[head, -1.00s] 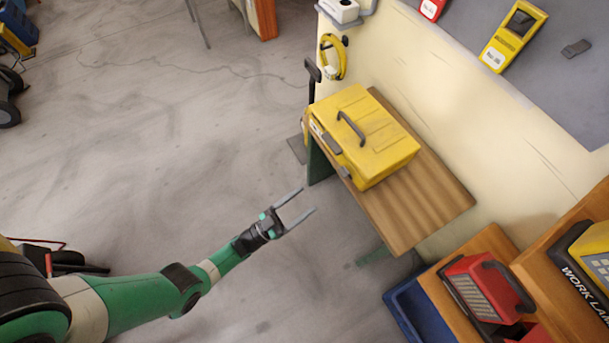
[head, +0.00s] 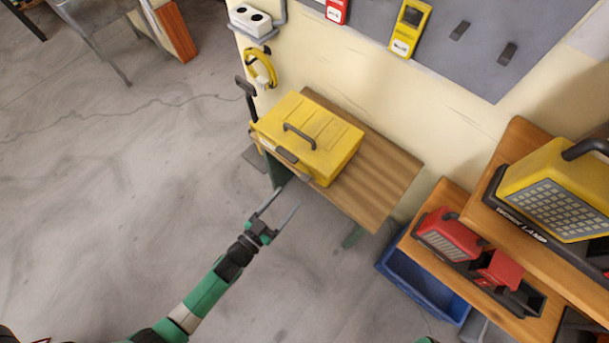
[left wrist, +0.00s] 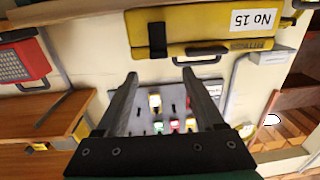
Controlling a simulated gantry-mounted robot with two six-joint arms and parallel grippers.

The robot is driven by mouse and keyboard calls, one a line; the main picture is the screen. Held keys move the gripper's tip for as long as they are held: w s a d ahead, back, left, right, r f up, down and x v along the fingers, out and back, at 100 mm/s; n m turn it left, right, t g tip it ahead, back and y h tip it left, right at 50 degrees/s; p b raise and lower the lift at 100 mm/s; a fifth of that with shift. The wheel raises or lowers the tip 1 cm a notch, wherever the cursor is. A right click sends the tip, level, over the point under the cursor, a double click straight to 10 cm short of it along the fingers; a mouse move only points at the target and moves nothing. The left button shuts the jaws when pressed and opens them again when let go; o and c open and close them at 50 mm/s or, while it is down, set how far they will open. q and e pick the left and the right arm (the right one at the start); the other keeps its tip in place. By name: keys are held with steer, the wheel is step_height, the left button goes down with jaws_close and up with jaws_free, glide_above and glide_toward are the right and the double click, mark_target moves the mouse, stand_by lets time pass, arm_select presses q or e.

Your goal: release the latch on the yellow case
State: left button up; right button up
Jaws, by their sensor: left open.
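The yellow case (head: 325,143) sits on a small wooden table (head: 385,178) against the wall, its dark handle (head: 299,135) on top. A dark latch (head: 287,155) is on its front, right of a pale label. My left gripper (head: 277,203) is open and empty, in front of and apart from the case. In the left wrist view the scene is upside down; the case (left wrist: 195,22) with its black latch (left wrist: 157,39) and "No 15" label is above the open fingers (left wrist: 160,85). Whether the latch is fastened cannot be told. My right gripper is not in view.
Shelves at the right hold a red lamp (head: 447,232) and a yellow work lamp (head: 560,188). A blue bin (head: 422,287) stands below.

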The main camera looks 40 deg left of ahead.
mark_target(305, 178)
arm_select(q)
steer(key=w+b, duration=0.1)
steer(key=w, duration=0.2)
steer(key=w+b, duration=0.1)
steer(key=w, duration=0.1)
steer(key=w+b, duration=0.1)
steer(key=w, duration=0.2)
steer(key=shift+w+d+f, duration=0.1)
steer(key=shift+w+d, duration=0.15)
steer(key=shift+w, duration=0.45)
jaws_close()
